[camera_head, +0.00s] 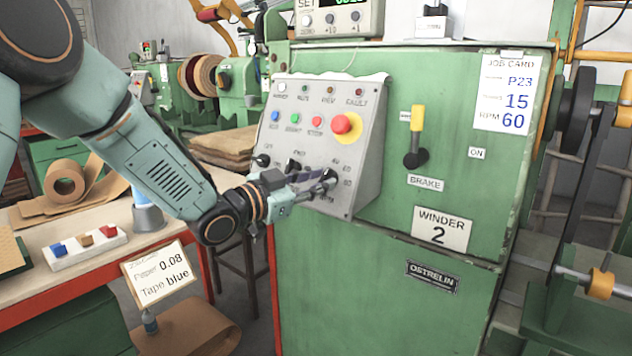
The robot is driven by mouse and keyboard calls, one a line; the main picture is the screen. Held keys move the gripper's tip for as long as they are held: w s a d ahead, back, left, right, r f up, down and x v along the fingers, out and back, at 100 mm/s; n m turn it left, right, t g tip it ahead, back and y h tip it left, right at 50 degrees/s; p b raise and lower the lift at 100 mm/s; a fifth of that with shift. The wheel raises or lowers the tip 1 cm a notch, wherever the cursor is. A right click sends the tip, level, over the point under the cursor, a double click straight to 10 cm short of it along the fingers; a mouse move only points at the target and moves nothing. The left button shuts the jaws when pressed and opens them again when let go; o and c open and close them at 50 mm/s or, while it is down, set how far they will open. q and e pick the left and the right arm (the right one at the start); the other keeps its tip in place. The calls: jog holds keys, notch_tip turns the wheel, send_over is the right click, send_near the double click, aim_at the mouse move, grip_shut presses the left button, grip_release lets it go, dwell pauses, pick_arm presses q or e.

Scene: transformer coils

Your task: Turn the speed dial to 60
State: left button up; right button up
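The grey sloped control panel (345,105) is on the front of the green winder cabinet (470,130). The speed dial is at the panel's lower right, largely hidden by my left gripper (322,184); part of its printed scale shows around it, too small to read surely. My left gripper comes in from the left with its fingers at the dial. I cannot tell whether they are closed on the dial or only beside it. The job card (507,94) at upper right reads P23, 15, RPM 60. My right gripper is not in view.
A red emergency button (342,124) on yellow is above the dial. Small dark knobs (262,160) are left of it. A yellow-handled brake lever (417,120) stands out to the right. A bench (120,215) with paper rolls is at left.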

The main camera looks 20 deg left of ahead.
pick_arm(q)
grip_shut()
jog(key=shift+r, duration=0.1)
jog(key=shift+r+m+p, duration=0.1)
jog(key=shift+m+p, duration=0.25)
jog(key=shift+m, duration=0.05)
jog(key=shift+w+a+m+g+h+p, duration=0.1)
jog(key=shift+m+g+h+p, duration=0.35)
jog(key=shift+m+p, duration=0.6)
jog(key=shift+a+m+g+h+p, duration=0.1)
jog(key=shift+m+g+h+p, duration=0.4)
jog(key=shift+m, duration=0.75)
jog(key=shift+o, duration=2.1)
grip_release()
jog(key=shift+d+y, duration=0.15)
jog(key=shift+y, duration=0.1)
